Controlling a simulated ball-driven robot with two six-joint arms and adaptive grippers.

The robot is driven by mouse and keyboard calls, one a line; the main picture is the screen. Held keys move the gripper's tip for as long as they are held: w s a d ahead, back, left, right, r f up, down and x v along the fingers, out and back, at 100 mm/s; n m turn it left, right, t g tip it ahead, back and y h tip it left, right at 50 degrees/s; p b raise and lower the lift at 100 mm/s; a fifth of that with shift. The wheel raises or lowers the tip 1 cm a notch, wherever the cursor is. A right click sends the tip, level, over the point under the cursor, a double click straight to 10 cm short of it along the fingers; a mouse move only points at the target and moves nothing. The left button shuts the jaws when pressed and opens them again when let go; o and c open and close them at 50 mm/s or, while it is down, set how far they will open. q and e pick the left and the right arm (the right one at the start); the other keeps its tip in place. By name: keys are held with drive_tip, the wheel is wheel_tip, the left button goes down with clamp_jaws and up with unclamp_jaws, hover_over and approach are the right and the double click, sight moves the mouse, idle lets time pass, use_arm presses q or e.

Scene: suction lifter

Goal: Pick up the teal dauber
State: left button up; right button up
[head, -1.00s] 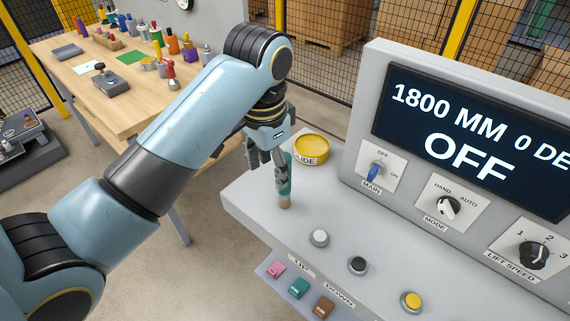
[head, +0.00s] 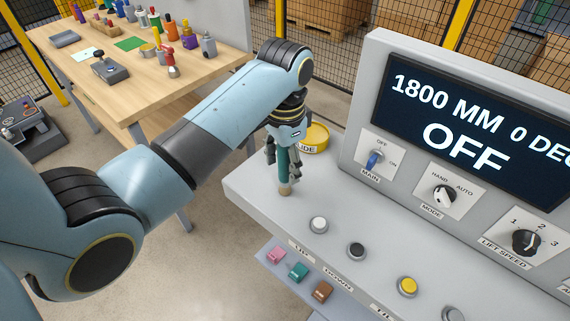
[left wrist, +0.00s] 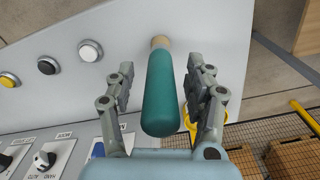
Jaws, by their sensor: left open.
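The teal dauber (head: 283,171) stands upright on the grey console ledge, with its tan tip down. It also shows in the left wrist view (left wrist: 159,92), between the two fingers. My left gripper (head: 281,165) is around the dauber from above. In the left wrist view my left gripper (left wrist: 163,85) is open, with a gap visible on each side of the dauber. My right gripper is not in view.
A yellow tin (head: 315,138) stands just behind the dauber. The console panel (head: 408,165) with switches and a screen rises to the right. White (head: 318,225), black (head: 356,250) and yellow (head: 407,286) buttons line the ledge. A wooden table (head: 120,105) stands at the back left.

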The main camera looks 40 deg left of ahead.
use_arm(q)
drive_tip(key=shift+f, duration=0.45)
drive_tip(key=shift+c, duration=0.3)
clamp_jaws()
drive_tip(key=shift+r, duration=0.1)
